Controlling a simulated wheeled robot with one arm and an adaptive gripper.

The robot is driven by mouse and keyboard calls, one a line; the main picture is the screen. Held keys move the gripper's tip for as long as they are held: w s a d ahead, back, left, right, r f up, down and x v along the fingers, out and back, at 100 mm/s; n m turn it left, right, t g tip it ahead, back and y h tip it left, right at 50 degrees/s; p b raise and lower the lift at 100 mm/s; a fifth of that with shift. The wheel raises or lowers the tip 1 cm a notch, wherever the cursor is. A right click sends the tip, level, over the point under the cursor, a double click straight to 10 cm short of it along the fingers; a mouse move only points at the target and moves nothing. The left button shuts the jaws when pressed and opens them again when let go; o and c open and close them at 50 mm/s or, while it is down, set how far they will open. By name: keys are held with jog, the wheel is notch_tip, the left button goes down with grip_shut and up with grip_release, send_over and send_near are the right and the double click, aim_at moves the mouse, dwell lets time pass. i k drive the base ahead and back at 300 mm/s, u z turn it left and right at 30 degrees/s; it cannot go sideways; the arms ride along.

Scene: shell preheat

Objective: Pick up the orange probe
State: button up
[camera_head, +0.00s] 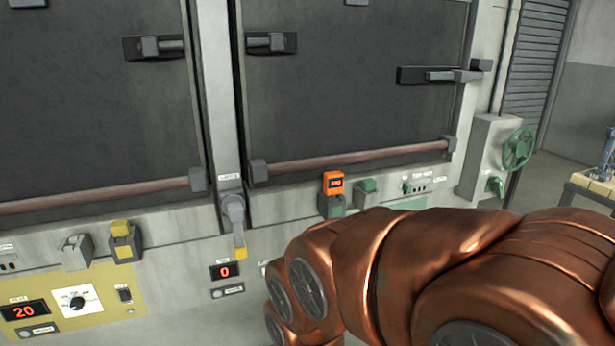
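The orange probe (333,183) is a small boxy thing with a dark display on its face. It sits upright in a dark grey holder (331,207) on the ledge below the right-hand dark door. My copper-coloured arm fills the lower right and reaches toward the lower middle of the head view. My gripper is not visible, so I cannot tell where its fingers are relative to the probe. The probe is in plain sight, apart from my arm in the picture.
A green-topped block (368,186) stands close right of the probe. A grey lever with a yellow tip (239,253) hangs to the left. A yellow block (120,228) sits further left. A green handwheel (518,149) is on a box at right. A reddish bar (350,159) runs above the probe.

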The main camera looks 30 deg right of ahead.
aim_at(333, 182)
jog(key=z, duration=0.7)
jog(key=k, duration=0.45)
jog(key=u, duration=1.35)
jog(key=i, duration=0.8)
jog(key=z, duration=0.9)
jog(key=i, duration=0.55)
jog(key=z, duration=0.6)
